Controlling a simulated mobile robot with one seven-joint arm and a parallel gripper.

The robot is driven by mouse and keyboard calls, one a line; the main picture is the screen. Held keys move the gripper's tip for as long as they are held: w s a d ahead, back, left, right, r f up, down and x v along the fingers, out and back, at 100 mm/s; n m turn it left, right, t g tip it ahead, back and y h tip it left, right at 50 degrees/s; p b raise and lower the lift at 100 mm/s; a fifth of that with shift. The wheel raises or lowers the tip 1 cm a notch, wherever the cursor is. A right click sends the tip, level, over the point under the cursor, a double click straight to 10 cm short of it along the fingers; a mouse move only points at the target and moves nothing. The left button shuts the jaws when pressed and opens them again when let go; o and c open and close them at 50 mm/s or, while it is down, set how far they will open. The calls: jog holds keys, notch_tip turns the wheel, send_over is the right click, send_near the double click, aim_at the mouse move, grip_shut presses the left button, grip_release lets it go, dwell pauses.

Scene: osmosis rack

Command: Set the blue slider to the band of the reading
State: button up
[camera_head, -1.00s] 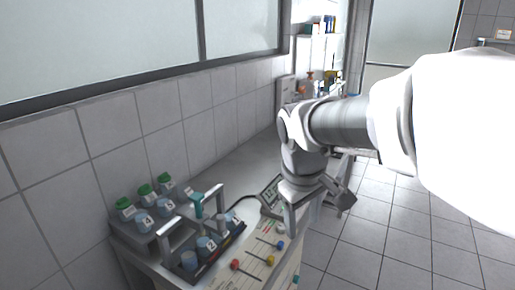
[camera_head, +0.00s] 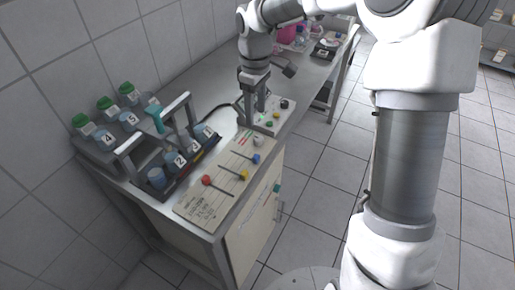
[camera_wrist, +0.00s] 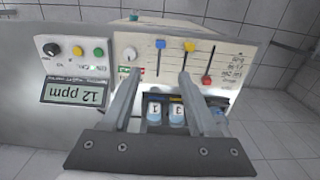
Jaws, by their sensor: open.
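The blue slider (camera_head: 256,158) is a small blue knob on a thin slot of the cream control panel (camera_head: 192,207). It sits at the slot's front-edge end, which is the upper end in the wrist view (camera_wrist: 160,43). The meter display (camera_wrist: 77,93) appears upside down in the wrist view and reads 12 ppm. A printed band list (camera_wrist: 232,66) is on the panel; its small text is hard to read. My gripper (camera_wrist: 158,76) is open and empty, its fingers pointing toward the panel, either side of the blue slider's slot. The fingertips' height above the panel is unclear.
A yellow slider (camera_head: 244,175), a red slider (camera_head: 206,180) and a pale rotary knob (camera_head: 258,141) share the panel. Behind it a handled rack (camera_head: 128,147) holds numbered blue cups; green-capped bottles (camera_head: 126,88) stand beyond. Bare floor lies to the right.

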aim_at(256, 156)
notch_tip(256, 156, down, 17)
jog(key=shift+r+b, duration=0.1)
jog(key=shift+b, duration=0.55)
grip_shut()
dwell(1.1)
